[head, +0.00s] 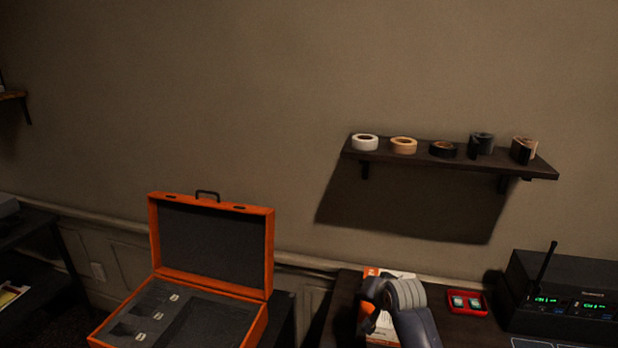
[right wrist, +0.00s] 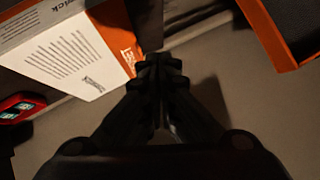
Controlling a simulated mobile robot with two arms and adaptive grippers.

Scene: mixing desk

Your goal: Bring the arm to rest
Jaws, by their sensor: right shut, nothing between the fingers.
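My right arm comes up from the bottom edge of the head view, over the front of the dark desk (head: 340,312). Its gripper is hard to make out there. In the right wrist view my right gripper (right wrist: 158,62) is shut, its dark fingertips together with nothing between them. It is close to a white and orange box (right wrist: 70,45); I cannot tell whether they touch. The same box (head: 398,274) is partly hidden behind my arm in the head view. My left gripper is not in view.
An open orange case (head: 211,294) with a grey foam interior stands left of the desk. A red case (head: 467,303) and a black receiver unit (head: 560,300) with an antenna are to the arm's right. A wall shelf (head: 450,163) holds several tape rolls. The wall above is bare.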

